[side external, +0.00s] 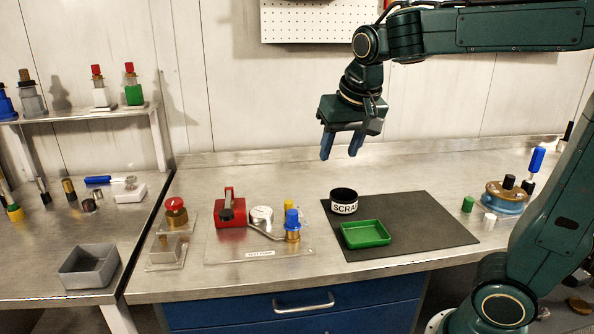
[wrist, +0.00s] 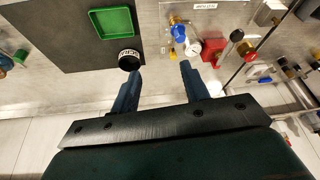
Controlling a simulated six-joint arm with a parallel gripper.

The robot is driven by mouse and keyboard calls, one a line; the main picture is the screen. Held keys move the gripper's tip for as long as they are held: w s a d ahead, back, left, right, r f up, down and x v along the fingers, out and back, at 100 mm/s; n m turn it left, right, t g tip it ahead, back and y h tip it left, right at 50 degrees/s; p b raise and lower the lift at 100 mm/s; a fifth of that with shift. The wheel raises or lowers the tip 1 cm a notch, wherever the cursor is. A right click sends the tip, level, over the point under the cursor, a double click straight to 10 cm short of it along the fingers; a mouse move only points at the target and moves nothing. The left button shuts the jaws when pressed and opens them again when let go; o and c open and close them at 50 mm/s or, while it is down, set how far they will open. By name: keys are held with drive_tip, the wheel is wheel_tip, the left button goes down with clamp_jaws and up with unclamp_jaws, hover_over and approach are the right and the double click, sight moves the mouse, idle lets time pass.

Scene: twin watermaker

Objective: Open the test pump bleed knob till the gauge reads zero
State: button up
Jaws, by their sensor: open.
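The test pump stands on a labelled plate (side external: 255,253) on the bench. It has a red body (side external: 238,212), a round pale gauge (side external: 261,214), a blue knob (side external: 292,217) on a brass fitting and a small yellow part (side external: 289,205) behind it. Which knob is the bleed knob I cannot tell. The wrist view shows the blue knob (wrist: 180,32), gauge (wrist: 194,49) and red body (wrist: 213,49) at top right. The gauge reading is too small to make out. My gripper (side external: 340,156) is open and empty, high above the bench, right of the pump; its fingers (wrist: 160,72) point downward.
A black SCRAP cup (side external: 344,208) and green tray (side external: 366,234) stand on a dark mat (side external: 440,222) right of the pump. A red-knobbed fitting (side external: 176,212) stands left of it. A blue round device (side external: 505,198) stands far right. The space around my gripper is clear.

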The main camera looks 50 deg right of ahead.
drive_tip(key=w+d+f+m+g+h, duration=0.1)
drive_tip(key=w+m, duration=0.2)
drive_tip(key=w, duration=0.2)
drive_tip(key=w+d+f+m+g, duration=0.1)
drive_tip(key=w+d+m, duration=0.1)
drive_tip(key=w, duration=0.4)
drive_tip(key=m+g+h, duration=0.1)
drive_tip(key=m+g, duration=0.1)
drive_tip(key=m, duration=0.4)
approach(288, 201)
drive_tip(key=v, duration=0.5)
drive_tip(key=shift+s+a, duration=0.2)
drive_tip(key=shift+f, duration=0.15)
drive_tip(key=x, duration=1.3)
drive_tip(key=shift+w+d+f, duration=0.1)
drive_tip(key=shift+d+f, duration=0.15)
drive_tip(key=shift+d, duration=0.05)
drive_tip(key=c, duration=1)
